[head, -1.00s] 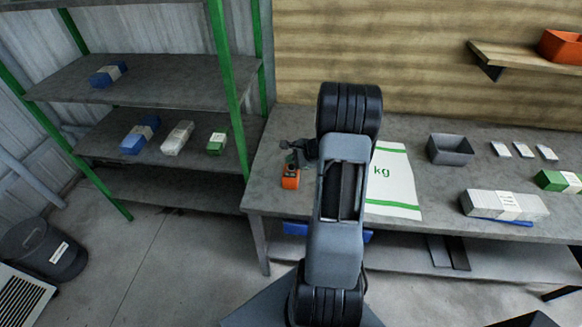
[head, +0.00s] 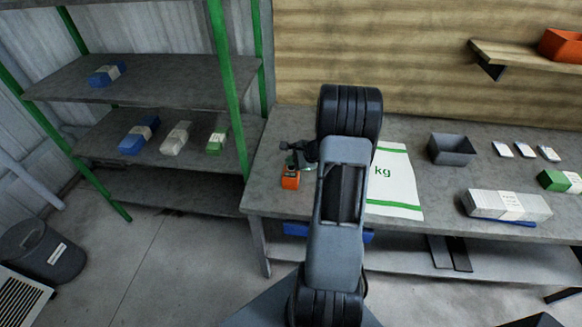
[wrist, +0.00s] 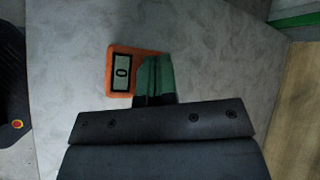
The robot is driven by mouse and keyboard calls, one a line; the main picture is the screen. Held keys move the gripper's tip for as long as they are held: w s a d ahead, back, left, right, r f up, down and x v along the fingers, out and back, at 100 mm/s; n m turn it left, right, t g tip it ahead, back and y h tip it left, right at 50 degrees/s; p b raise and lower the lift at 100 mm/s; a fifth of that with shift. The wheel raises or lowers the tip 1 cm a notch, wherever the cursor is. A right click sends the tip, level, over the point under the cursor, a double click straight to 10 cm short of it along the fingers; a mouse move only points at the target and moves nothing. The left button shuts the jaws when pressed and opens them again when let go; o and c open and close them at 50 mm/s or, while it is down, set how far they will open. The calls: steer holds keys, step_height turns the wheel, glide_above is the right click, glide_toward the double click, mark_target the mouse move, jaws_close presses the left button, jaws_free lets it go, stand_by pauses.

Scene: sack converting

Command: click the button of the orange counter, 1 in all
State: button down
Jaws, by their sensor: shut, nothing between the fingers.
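The orange counter (head: 290,182) lies near the left front part of the grey workbench. In the wrist view the counter (wrist: 111,86) has a display that reads 0. My gripper (head: 294,161) is over the counter, its dark wrist coming in from the right. In the wrist view the green fingertips of my gripper (wrist: 153,76) are shut together with nothing between them and cover the right part of the counter. The button is not visible; the fingers may hide it. I cannot tell whether the fingertips touch the counter.
A white sack with green print (head: 393,184) lies right of my arm. A grey bin (head: 451,150), white cards (head: 526,151) and a wrapped grey bundle (head: 508,206) are farther right on the bench. A green-framed shelf (head: 228,95) stands at the left.

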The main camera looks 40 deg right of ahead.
mark_target(292, 167)
steer(key=shift+f+b, duration=0.45)
steer(key=shift+b, duration=0.05)
stand_by(0.3)
stand_by(0.4)
steer(key=shift+r+p, duration=0.55)
steer(key=shift+r, duration=0.4)
steer(key=shift+r, duration=0.1)
steer(key=shift+r+p, duration=1.65)
steer(key=shift+r, duration=0.8)
